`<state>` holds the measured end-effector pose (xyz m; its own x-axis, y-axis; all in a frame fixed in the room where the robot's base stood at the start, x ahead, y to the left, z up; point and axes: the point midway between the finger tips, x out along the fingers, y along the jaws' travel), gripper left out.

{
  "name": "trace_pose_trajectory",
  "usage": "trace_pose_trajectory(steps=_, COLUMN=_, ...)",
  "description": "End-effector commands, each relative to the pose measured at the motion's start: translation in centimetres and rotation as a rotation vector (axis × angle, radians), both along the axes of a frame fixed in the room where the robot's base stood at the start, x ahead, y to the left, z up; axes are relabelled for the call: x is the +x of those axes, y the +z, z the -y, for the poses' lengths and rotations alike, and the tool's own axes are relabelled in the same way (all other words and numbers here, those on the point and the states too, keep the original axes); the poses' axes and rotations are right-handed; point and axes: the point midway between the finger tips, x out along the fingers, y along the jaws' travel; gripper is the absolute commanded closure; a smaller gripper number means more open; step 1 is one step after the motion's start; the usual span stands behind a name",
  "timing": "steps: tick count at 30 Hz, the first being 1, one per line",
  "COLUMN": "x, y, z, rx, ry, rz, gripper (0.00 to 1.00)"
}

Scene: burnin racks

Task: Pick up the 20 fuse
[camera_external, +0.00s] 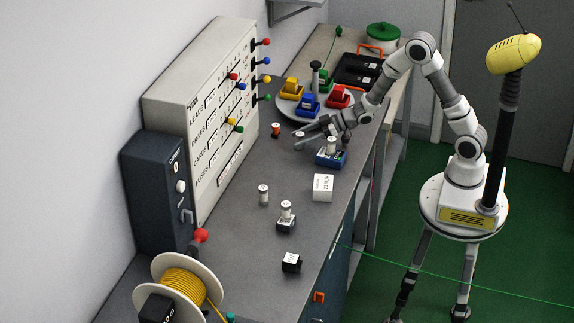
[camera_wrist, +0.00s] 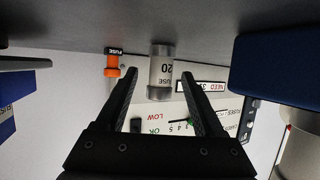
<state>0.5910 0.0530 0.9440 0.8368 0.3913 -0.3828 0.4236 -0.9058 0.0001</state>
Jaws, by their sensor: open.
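The 20 fuse (camera_wrist: 161,62) is a clear-grey cylinder with grey end caps and "20 FUSE" printed on it. It shows upside down in the wrist view, standing on the bench between the fingertips. My gripper (camera_wrist: 159,78) is open, with one finger on each side of the fuse and a visible gap to each. I cannot tell how far the fuse sits between the fingers. In the external view my gripper (camera_external: 304,137) is low over the bench, and the fuse is hard to tell apart from the fingers.
An orange fuse (camera_wrist: 113,65) stands close beside; it also shows in the external view (camera_external: 276,130). A blue block (camera_wrist: 277,62) is on the other side, holding a pale fuse (camera_external: 331,146). A round tray (camera_external: 270,108) with coloured blocks lies behind. A white box (camera_external: 323,187) stands nearer.

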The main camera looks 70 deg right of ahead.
Motion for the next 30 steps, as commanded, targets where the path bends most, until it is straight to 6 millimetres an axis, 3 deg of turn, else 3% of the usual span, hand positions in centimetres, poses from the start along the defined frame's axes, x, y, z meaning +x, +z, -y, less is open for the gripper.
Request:
trace_pose_trajectory(steps=9, x=0.5, y=-0.2, z=-0.21, rx=0.0, ry=-0.001, rz=0.0, gripper=0.32)
trace_pose_trajectory(steps=18, x=0.48, y=-0.19, z=-0.2, rx=0.0, ry=-0.001, rz=0.0, gripper=0.86)
trace_pose_trajectory(steps=21, x=0.47, y=-0.2, z=-0.2, rx=0.0, ry=-0.001, rz=0.0, gripper=1.0)
trace_pose_trajectory(steps=30, x=0.48, y=-0.14, z=-0.2, rx=0.0, ry=0.0, rz=0.001, gripper=1.0)
